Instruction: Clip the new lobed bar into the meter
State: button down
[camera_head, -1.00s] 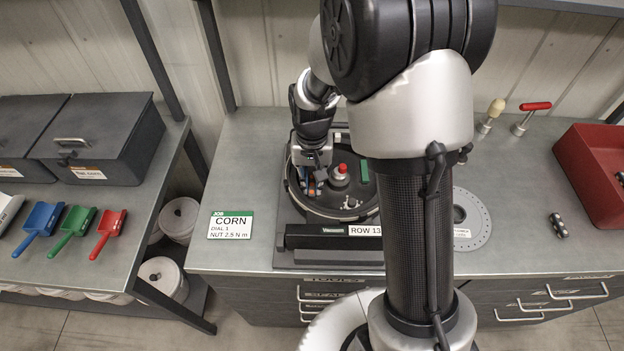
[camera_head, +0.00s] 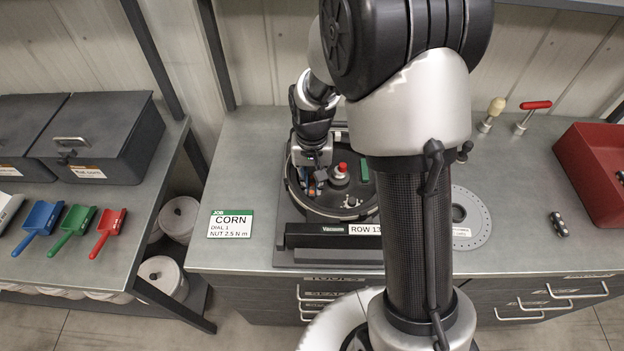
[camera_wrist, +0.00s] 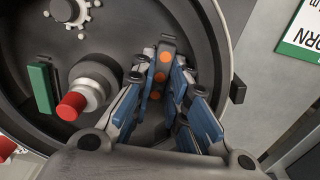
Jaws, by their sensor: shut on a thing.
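The meter (camera_head: 330,213) is a round dark housing on the bench, with a red-tipped hub (camera_head: 341,169) and a green block (camera_head: 365,171) inside. My gripper (camera_wrist: 163,85) is down inside the meter's left part, beside the hub. In the wrist view its blue-padded fingers are shut on a dark bar with orange dots (camera_wrist: 166,57), which looks like the lobed bar. The bar lies near the housing's inner wall. Whether it is seated or clipped cannot be told, and the fingers hide part of it. The hub also shows in the wrist view (camera_wrist: 71,106), with the green block (camera_wrist: 42,88) beyond it.
A small dark lobed piece (camera_head: 558,224) lies on the bench at right, near a red bin (camera_head: 590,172). A perforated grey disc (camera_head: 474,232) lies right of the meter, partly behind my arm. A job card (camera_head: 230,224) lies to the left. Two handled tools stand at the back.

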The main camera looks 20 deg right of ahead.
jog(key=c, duration=1.5)
grip_release()
jog(key=shift+c, duration=0.3)
notch_tip(320, 180, up, 10)
jog(key=p, duration=0.7)
jog(key=shift+f, duration=0.2)
